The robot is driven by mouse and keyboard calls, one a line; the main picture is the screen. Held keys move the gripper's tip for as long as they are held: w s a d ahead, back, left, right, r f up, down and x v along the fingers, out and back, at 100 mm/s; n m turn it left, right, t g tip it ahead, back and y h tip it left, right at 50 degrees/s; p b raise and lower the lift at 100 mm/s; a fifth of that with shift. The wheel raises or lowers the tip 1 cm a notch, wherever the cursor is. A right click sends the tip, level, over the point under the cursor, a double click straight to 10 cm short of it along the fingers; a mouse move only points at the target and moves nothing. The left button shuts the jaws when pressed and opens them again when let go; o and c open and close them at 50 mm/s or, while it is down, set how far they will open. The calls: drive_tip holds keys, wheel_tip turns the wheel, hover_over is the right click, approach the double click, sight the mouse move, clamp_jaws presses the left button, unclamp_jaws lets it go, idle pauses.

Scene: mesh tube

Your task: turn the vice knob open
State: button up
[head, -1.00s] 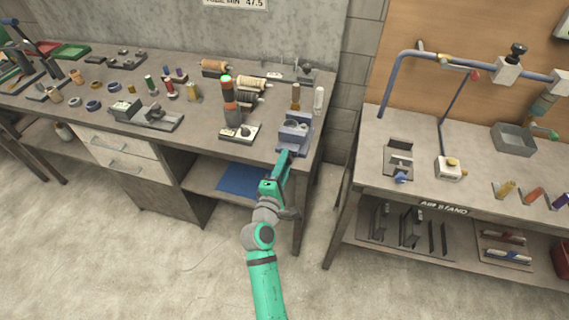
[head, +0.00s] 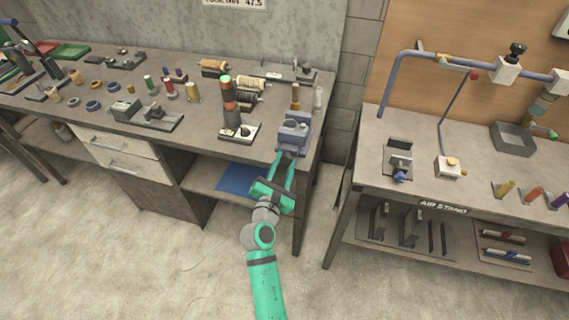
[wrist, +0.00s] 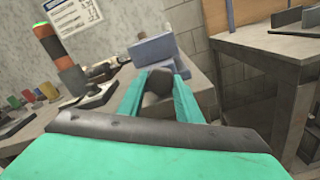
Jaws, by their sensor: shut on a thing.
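The blue-grey vice (head: 292,133) stands at the right front end of the left bench. It also shows in the wrist view (wrist: 154,50), straight ahead of my fingers. Its dark knob (wrist: 158,86) faces me at the bench's front edge. My gripper (head: 286,155) reaches up to the front of the vice, with its two green fingers side by side. In the wrist view one finger lies on each side of the knob, and the gripper is shut on it. The fingers cover the knob's sides, and the knob is hard to make out in the head view.
A second bench (head: 470,160) with a pipe frame stands to the right, across a gap. The floor in front is clear.

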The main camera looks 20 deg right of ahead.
drive_tip(key=shift+f+n, duration=0.15)
drive_tip(key=shift+n, duration=1.05)
drive_tip(key=o, duration=1)
drive_tip(key=shift+o, duration=0.2)
drive_tip(key=shift+s+a, duration=0.1)
drive_tip(key=v, duration=1)
drive_tip(key=shift+s+a, duration=0.2)
drive_tip(key=shift+s, duration=0.1)
